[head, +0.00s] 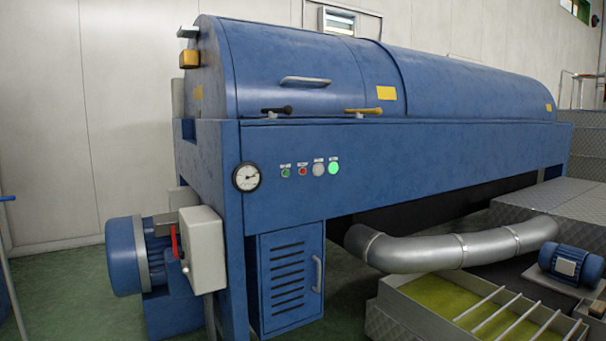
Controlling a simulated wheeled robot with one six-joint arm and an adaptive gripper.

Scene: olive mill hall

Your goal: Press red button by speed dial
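A small red button (303,171) sits on the front face of the large blue machine (400,170). It is in a short row with a small green button (286,173) on its left, and a grey round knob or dial (319,169) and a bright green lit lamp (333,168) on its right. Small labels above them are too small to read. A white-faced round gauge (246,177) is further left on the same panel. My gripper is not in view.
A blue motor (126,256) and a grey box with a red handle (203,250) stick out at lower left. A louvred cabinet door (289,279) is below the buttons. A silver pipe (440,250) and an open trough (470,300) of yellow-green liquid lie at lower right.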

